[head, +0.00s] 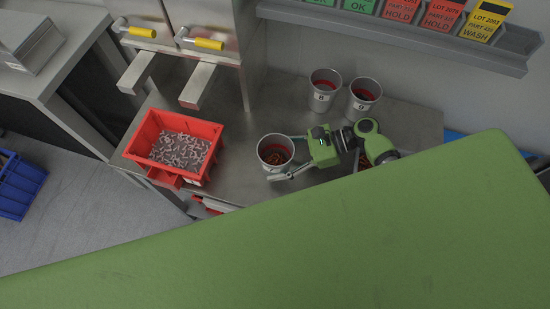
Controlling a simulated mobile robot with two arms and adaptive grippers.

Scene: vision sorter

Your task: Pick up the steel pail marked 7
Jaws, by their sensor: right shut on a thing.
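A steel pail (267,163) with a dark red inside and small brownish pieces in it is at the middle of the steel worktop. Its mark is mostly covered by a finger, so I cannot read it for sure. My right gripper (281,158) comes from the right and is shut on this pail, with one finger on the far side and one on the near side. I cannot tell whether the pail's base touches the worktop. My left gripper is not in view.
Two steel pails, marked 8 (321,103) and 9 (360,106), stand behind. A red bin (133,151) of metal parts is at left. Another reddish thing (364,160) is mostly hidden by my arm. Chutes with yellow handles (208,44) overhang the worktop (232,187).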

